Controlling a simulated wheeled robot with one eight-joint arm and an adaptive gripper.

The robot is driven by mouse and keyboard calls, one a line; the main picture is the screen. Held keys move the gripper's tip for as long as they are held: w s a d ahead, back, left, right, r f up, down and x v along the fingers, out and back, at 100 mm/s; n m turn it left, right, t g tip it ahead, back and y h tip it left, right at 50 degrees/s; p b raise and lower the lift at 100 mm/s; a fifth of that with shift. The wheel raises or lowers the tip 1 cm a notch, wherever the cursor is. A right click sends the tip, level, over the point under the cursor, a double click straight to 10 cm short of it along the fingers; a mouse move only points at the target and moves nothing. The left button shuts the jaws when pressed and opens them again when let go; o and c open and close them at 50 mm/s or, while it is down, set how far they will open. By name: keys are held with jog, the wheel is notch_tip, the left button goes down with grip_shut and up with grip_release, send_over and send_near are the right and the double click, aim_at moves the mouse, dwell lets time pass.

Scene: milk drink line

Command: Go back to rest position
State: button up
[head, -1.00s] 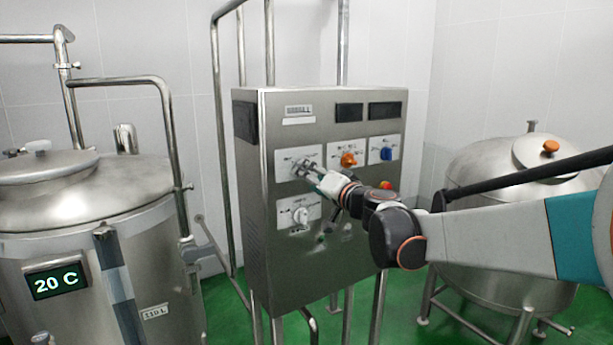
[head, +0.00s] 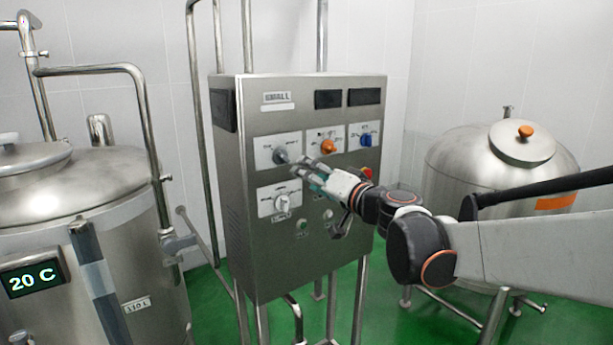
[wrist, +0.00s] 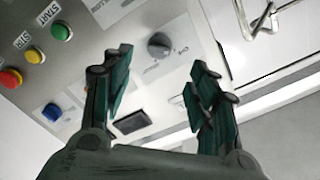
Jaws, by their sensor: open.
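My gripper (head: 306,172) is in front of the steel control panel (head: 235,235) in the head view, close to the grey knob (head: 281,156) at its upper left. In the wrist view my gripper (wrist: 155,85) has its two green fingers spread wide with nothing between them. The grey knob (wrist: 159,45) shows beyond the fingers, apart from them. My arm reaches in from the right side of the head view.
The panel also has an orange knob (head: 327,147), a blue knob (head: 365,140) and a white knob (head: 281,203). A tank with a "20 C" display (head: 32,279) stands left. Another steel tank (head: 460,150) stands right, behind my arm. Green floor (head: 385,310) shows below.

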jog(key=s+d+f+g+h+b, duration=0.2)
jog(key=s+d+f+b, duration=0.3)
jog(key=s+f, duration=0.6)
jog(key=s+d+f+n+g+h+b, duration=0.1)
jog(key=s+d+f+g+h+b, duration=0.2)
jog(key=s+d+f+b, duration=0.3)
jog(key=s+d+f+g+h+b, duration=0.2)
jog(key=s+d+f+h+b, duration=0.3)
jog(key=s+f, duration=1.1)
notch_tip(320, 180, down, 5)
jog(key=shift+s+d+f+n+g+b, duration=0.1)
jog(key=shift+s+d+n+g+b, duration=0.25)
jog(key=shift+b, duration=0.55)
